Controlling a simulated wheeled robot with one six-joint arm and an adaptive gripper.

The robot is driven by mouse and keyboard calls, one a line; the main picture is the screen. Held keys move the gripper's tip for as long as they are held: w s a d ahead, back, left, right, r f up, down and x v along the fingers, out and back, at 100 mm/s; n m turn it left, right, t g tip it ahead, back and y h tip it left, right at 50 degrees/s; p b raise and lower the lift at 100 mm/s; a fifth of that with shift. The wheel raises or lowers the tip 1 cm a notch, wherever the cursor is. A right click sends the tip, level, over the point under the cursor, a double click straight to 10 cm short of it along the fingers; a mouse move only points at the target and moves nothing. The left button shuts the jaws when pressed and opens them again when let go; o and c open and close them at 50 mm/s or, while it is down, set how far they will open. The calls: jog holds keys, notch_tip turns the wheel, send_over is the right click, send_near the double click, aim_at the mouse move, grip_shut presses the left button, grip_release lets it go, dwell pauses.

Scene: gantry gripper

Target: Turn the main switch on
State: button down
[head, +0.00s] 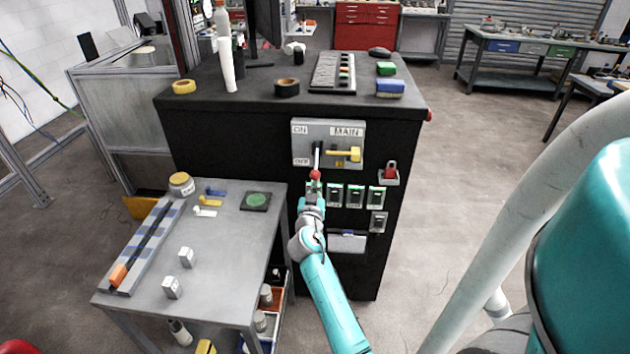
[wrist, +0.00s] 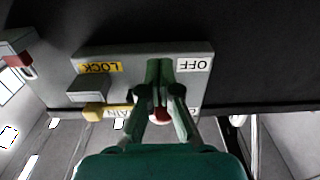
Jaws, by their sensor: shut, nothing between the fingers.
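The main switch panel (head: 345,131) is a light grey plate on the front of the black cabinet, marked ON at upper left, OFF at lower left and MAIN at upper right. Its lever has a red knob (head: 315,174), which sits low, near the OFF end. A yellow handle (head: 343,153) lies level on the panel's right half. My gripper (head: 314,187) is shut and empty, right at the knob. In the wrist view, my gripper (wrist: 159,66) has its fingertips beside the OFF label, and the red knob (wrist: 161,115) shows between the fingers' lower parts. Contact cannot be told.
Below the panel are several small switch boxes (head: 354,196) and a grey box with a red part (head: 389,176). A grey side table (head: 225,235) stands left of my arm. The cabinet top (head: 260,75) holds tape rolls and bottles.

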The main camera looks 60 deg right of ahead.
aim_at(316, 165)
jog(key=shift+r, duration=3.95)
jog(key=shift+s+a+f, duration=0.25)
jog(key=shift+a+f, duration=0.1)
jog(key=shift+a, duration=0.2)
jog(key=shift+s+a+f, duration=0.2)
jog(key=shift+a+f, duration=0.15)
jog(key=shift+a, duration=0.15)
jog(key=v, duration=0.7)
jog(key=shift+d, duration=0.1)
